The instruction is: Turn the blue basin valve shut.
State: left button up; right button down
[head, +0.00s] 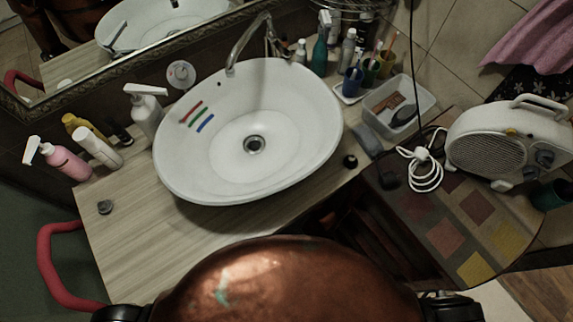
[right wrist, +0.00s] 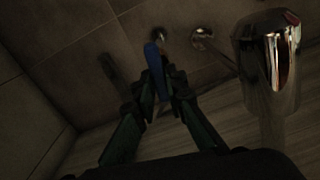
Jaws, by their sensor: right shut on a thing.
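The blue valve handle (right wrist: 153,56) shows in the right wrist view as a narrow blue lever near the tiled wall. My right gripper (right wrist: 160,78) is shut on the blue handle, with its dark green fingers on either side of it. The fingers hide the handle's lower part, and the dim light hides how far it is turned. The white basin (head: 250,150) stands on the wooden counter in the head view. The valve is not seen in the head view, and neither gripper is.
In the right wrist view a chrome trap (right wrist: 269,65) stands close at right, with a round chrome fitting (right wrist: 203,36) on the wall. In the head view bottles (head: 62,158), a clear tray (head: 412,122) and a white heater (head: 510,142) surround the basin. The counter's front left is mostly clear.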

jog(key=m, duration=1)
jog(key=f+m, duration=0.1)
jog(key=m, duration=0.4)
jog(key=shift+w+d+m, duration=0.1)
jog(key=shift+d+m, duration=0.15)
jog(key=shift+m, duration=0.15)
dwell(0.4)
jog(key=c, duration=2)
grip_release()
jog(key=shift+r, duration=0.1)
jog(key=shift+o, duration=0.2)
